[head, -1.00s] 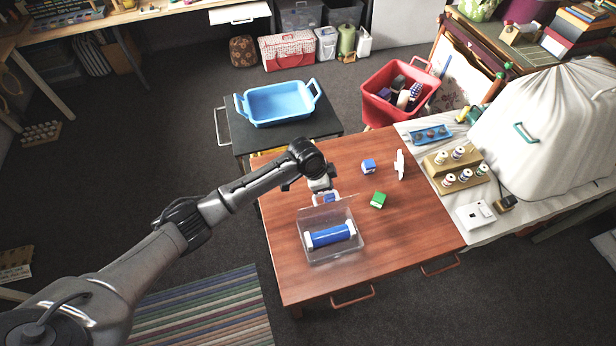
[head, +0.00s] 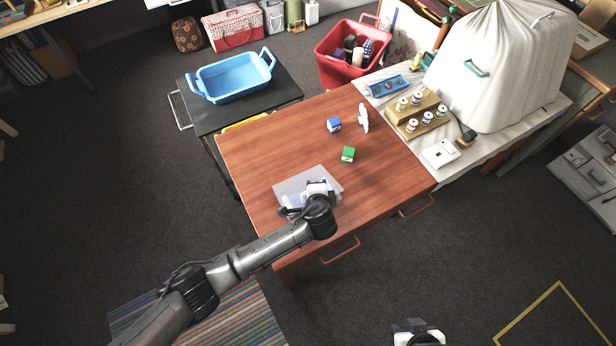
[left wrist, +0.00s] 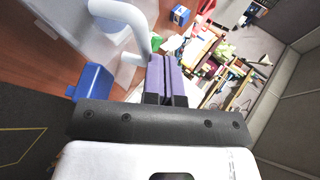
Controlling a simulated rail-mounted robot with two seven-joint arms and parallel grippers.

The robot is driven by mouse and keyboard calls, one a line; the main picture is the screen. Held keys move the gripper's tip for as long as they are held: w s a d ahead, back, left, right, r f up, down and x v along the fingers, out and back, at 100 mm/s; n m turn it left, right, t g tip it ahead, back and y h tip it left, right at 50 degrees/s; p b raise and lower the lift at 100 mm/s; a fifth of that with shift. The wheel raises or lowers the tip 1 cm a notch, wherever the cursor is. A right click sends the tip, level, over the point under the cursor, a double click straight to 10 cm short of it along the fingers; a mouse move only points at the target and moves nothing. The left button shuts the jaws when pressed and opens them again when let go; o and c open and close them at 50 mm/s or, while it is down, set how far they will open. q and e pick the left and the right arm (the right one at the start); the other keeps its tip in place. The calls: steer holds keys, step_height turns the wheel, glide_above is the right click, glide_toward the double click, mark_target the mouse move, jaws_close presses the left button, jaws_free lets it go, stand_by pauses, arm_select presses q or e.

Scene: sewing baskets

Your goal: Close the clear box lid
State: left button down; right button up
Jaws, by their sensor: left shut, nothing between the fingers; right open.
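The clear box (head: 290,186) sits on the near part of the wooden table. Its translucent lid looks lowered over the top; whether it is fully shut I cannot tell, as my arm covers the near side. My left gripper (head: 316,190) is over the box's near right part. Its purple fingers (left wrist: 166,80) are shut with nothing between them in the left wrist view. There, a blue piece (left wrist: 92,82) and a white curved bar (left wrist: 128,25) show beside the fingers. My right gripper (head: 418,330) is open at the bottom edge of the head view, away from the table.
A green block (head: 348,154), a blue block (head: 334,125) and a white upright object (head: 363,118) stand behind the box on the wooden table (head: 270,140). A blue tray (head: 232,78) is on the dark side table. The table's right front is clear.

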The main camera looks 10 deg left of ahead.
arm_select(q)
steer(key=f+b, duration=0.1)
steer(key=s+d+f+t, duration=0.1)
steer(key=f+t+y+b, duration=0.1)
steer(key=shift+s+d+f+m+b, duration=0.15)
steer(key=shift+s+f+m+b, duration=0.15)
steer(key=shift+s+f, duration=0.1)
steer(key=shift+s+d+f+b, duration=0.15)
steer(key=shift+s+f+b, duration=0.1)
steer(key=shift+f+b, duration=0.35)
steer(key=shift+s+f, duration=0.1)
steer(key=shift+f, duration=0.1)
steer(key=shift+r, duration=0.1)
